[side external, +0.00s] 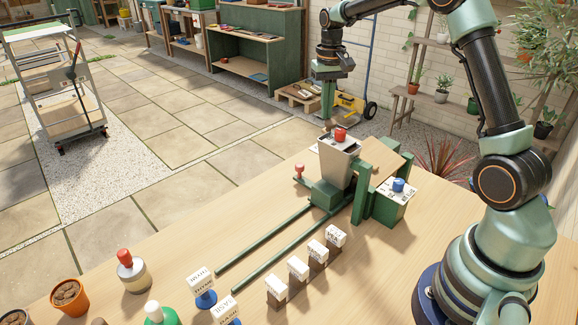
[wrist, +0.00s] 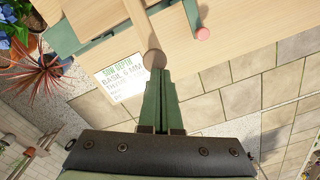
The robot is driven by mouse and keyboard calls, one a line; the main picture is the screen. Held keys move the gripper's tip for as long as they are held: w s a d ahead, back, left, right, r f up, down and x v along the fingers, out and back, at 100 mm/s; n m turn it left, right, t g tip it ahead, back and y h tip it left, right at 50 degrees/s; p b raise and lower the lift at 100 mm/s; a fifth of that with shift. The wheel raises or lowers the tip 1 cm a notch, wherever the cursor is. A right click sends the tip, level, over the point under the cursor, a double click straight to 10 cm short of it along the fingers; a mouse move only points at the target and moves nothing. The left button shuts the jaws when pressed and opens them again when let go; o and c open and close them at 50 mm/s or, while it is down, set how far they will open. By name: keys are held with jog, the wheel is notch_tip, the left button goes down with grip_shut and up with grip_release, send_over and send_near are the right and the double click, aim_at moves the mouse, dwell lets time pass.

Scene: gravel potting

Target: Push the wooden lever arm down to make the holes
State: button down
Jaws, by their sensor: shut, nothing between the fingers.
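The wooden lever arm (wrist: 143,28) shows in the wrist view as a pale bar with a round end, running up from the fingertips. My gripper (wrist: 157,74) is shut and empty, its green fingertips at or just over that round end. I cannot tell whether they touch it. In the side view my gripper (side external: 327,119) points straight down behind the green press (side external: 327,193) and its grey hopper (side external: 338,160) with a red knob. The lever is mostly hidden there by the hopper, so its tilt is unclear.
A sow-depth card (wrist: 120,76) lies beside the lever end. A pink-red knob (wrist: 203,33) stands to its right. Two green rails (side external: 262,243) run toward the front left. Several plant labels (side external: 317,250), a terracotta pot (side external: 69,296) and a red-topped bottle (side external: 132,272) stand in front.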

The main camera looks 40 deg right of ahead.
notch_tip(320, 180, up, 8)
dwell(0.7)
jog(key=shift+r, duration=0.1)
jog(key=s+a+r+n+t, duration=0.3)
jog(key=s+a+r, duration=0.1)
jog(key=s+a, duration=0.45)
jog(key=s+a+f+n+t, duration=0.2)
jog(key=s+a+f+n, duration=0.1)
jog(key=s+a, duration=0.4)
jog(key=shift+s+f+t, duration=0.3)
jog(key=shift+s+f, duration=0.35)
jog(key=shift+s, duration=0.6)
